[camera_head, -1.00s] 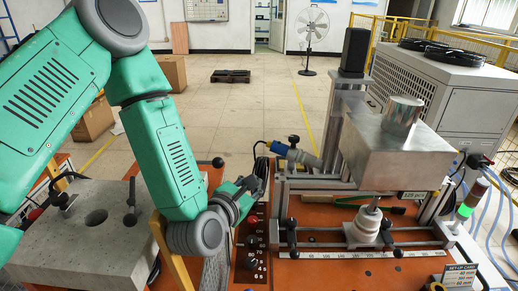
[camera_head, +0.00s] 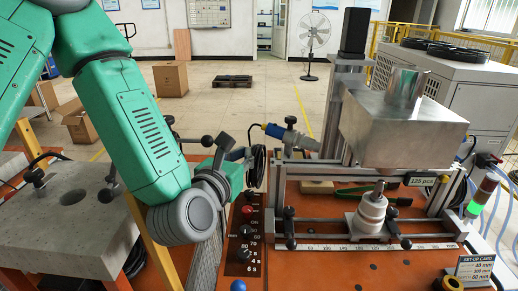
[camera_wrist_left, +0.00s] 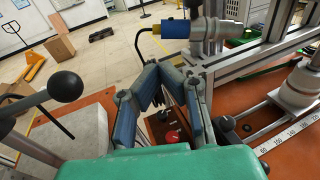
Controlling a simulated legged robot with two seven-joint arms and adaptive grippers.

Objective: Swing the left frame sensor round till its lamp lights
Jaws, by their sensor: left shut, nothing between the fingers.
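At the left of the metal frame, a blue and yellow cylindrical unit with a grey barrel (camera_head: 273,130) and a cable is mounted; it also shows at the top of the wrist view (camera_wrist_left: 176,29). I cannot tell for sure that this is the left frame sensor, and no lit lamp shows on it. My left gripper (camera_head: 243,160) is shut and empty, a little below and left of this unit, apart from it. Its blue finger pads show in the wrist view (camera_wrist_left: 163,88). My right gripper is not in view.
A control panel with red and black knobs (camera_head: 246,232) lies below my left gripper. A black ball-ended lever (camera_wrist_left: 66,87) stands to its left. A stack light (camera_head: 473,208) shows green.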

